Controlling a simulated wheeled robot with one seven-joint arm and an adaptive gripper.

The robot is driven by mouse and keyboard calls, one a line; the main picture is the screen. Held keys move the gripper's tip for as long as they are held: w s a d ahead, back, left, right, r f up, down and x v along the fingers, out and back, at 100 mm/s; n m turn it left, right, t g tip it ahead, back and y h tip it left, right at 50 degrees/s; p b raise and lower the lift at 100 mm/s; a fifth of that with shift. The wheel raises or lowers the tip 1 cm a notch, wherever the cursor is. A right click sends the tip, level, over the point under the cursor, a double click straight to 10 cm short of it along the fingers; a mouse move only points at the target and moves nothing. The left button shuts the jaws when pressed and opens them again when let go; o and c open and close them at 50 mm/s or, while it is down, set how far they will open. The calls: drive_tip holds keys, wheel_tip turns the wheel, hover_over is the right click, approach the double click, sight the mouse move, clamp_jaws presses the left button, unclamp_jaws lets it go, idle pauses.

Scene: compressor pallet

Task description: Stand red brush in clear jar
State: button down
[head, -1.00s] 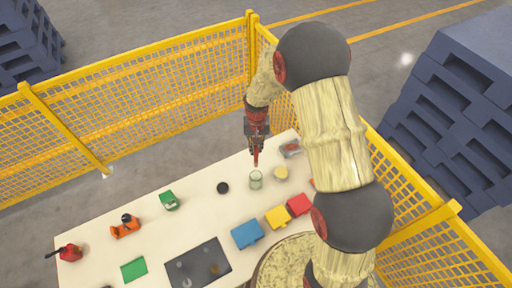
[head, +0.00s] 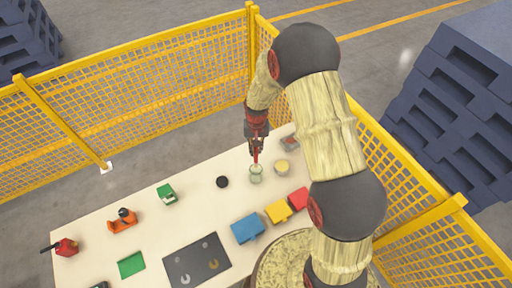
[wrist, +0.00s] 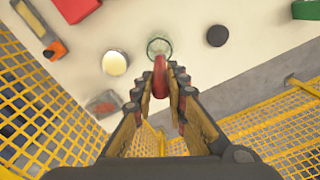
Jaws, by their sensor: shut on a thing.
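The red brush (head: 256,157) is held in my gripper (head: 256,146), which is shut on it above the table. In the wrist view the brush (wrist: 160,75) sticks out between the fingers of my gripper (wrist: 160,92). The clear jar (head: 256,175) stands upright on the table, directly below the brush in the head view. In the wrist view the jar (wrist: 159,46) shows just beyond the brush's far end. The brush tip overlaps the jar's rim in the picture; I cannot tell whether it is inside.
A pale round tub (head: 282,167) stands close right of the jar, and a black disc (head: 222,182) lies to its left. Blue (head: 248,229), yellow (head: 278,212) and red (head: 299,198) bins line the near edge. Yellow mesh fencing (head: 140,120) surrounds the table.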

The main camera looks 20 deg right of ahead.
sight(256, 157)
drive_tip(key=shift+f+b, duration=2.4)
drive_tip(key=shift+f, duration=1.3)
drive_tip(key=c, duration=1.8)
unclamp_jaws()
drive_tip(key=shift+o, duration=0.6)
drive_tip(key=shift+r, duration=0.15)
wheel_tip(256, 157, up, 12)
drive_tip(key=shift+s+f, duration=0.1)
drive_tip(key=shift+f, duration=0.05)
